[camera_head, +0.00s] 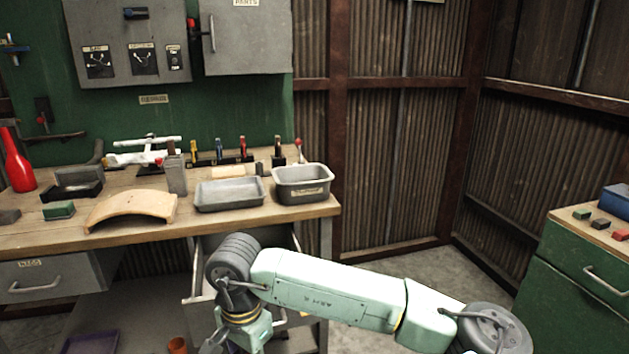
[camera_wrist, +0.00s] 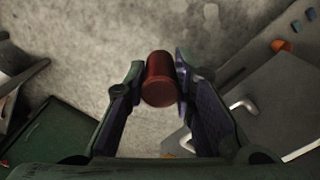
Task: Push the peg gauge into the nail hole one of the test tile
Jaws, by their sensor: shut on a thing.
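In the wrist view my gripper (camera_wrist: 160,72) is shut on a dark red cylinder, which I take to be the peg gauge (camera_wrist: 158,82). Its rounded end faces the camera and its far end is hidden. Bare floor lies behind it. In the head view a curved tan tile (camera_head: 132,209), which looks like the test tile, lies arched on the workbench (camera_head: 235,222). Its nail holes are too small to make out. In the head view my arm reaches low in front of the bench, and the gripper is cut off or unclear at the bottom edge.
A shallow grey tray (camera_head: 229,195) and a deeper grey bin (camera_head: 302,184) stand right of the tile. A grey upright block (camera_head: 176,175) stands behind it. A drawer (camera_head: 205,300) stands open below the bench. A green cabinet (camera_head: 575,290) is at right.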

